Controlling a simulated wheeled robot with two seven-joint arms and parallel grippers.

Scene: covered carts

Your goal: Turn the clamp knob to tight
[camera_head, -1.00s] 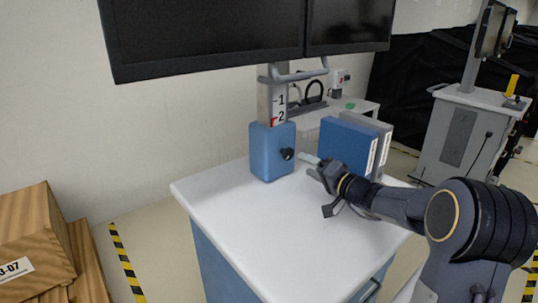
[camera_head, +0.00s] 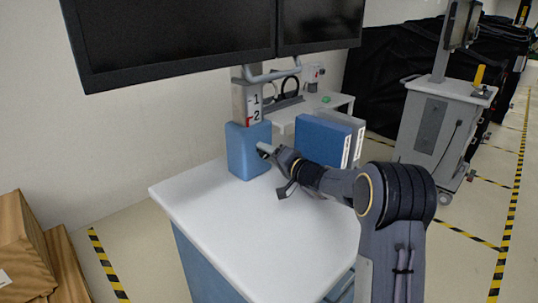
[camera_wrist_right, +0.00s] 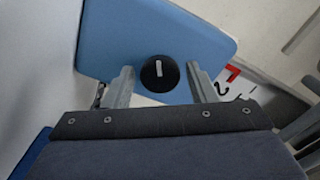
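The clamp knob (camera_wrist_right: 160,73) is a round black knob with a pale mark, on the face of a blue clamp block (camera_head: 243,151). The block stands on the cart's white top below the monitor column. In the right wrist view the knob sits between the two fingers of my right gripper (camera_wrist_right: 162,82). The fingers are open, with a gap on each side of the knob. In the head view my right gripper (camera_head: 268,152) reaches the block from the right and covers most of the knob. My left gripper is not in view.
Blue and grey binders (camera_head: 322,141) stand on the cart top (camera_head: 235,205) just behind my right arm. Two dark monitors (camera_head: 170,40) hang above the block. A column label (camera_head: 254,107) reads 1 and 2. The front of the cart top is clear. Cardboard boxes (camera_head: 22,250) lie at left.

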